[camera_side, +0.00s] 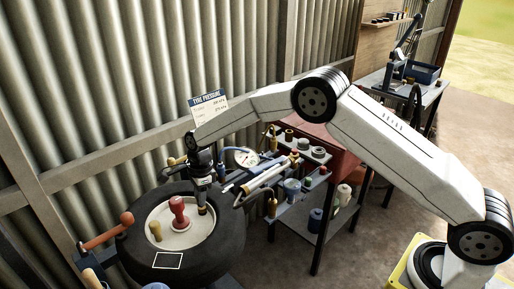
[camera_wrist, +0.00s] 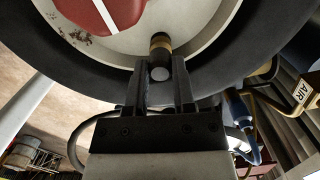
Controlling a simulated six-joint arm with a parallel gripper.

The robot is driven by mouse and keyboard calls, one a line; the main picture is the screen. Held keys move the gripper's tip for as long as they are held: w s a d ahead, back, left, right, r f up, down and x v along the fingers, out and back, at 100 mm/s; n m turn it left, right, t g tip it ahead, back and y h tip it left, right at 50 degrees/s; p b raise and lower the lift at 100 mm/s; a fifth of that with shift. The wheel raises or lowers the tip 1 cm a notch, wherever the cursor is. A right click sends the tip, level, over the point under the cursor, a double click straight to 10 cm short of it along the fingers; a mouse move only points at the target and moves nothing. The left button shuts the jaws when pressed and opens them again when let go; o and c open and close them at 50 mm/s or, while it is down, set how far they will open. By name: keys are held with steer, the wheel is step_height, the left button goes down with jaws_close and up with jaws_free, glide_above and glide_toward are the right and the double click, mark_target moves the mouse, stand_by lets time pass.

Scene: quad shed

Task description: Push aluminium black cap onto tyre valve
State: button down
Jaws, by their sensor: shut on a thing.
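The tyre (camera_side: 225,245) lies flat with a cream wheel rim (camera_side: 180,241) inside it. My gripper (camera_side: 203,200) points down over the right side of the rim. In the wrist view, my gripper (camera_wrist: 162,68) is shut on a small dark cylinder, which I take as the black cap (camera_wrist: 160,40). It has a brass-coloured band and a grey round end. A brass-coloured piece shows just below the fingers in the side view (camera_side: 202,210). I cannot tell where cap and tyre valve divide, or whether the cap is seated. The fingers hide part of it.
A gauge (camera_side: 246,157) and a shelf trolley (camera_side: 309,207) stand behind and right. The corrugated wall is close behind.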

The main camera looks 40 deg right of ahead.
steer(key=shift+f, duration=0.55)
steer(key=c, duration=0.7)
jaws_free()
steer(key=shift+c, duration=0.2)
steer(key=shift+r, duration=0.15)
step_height(320, 180, up, 11)
steer(key=d, duration=0.1)
steer(key=shift+s+d, duration=0.15)
stand_by(0.7)
stand_by(0.4)
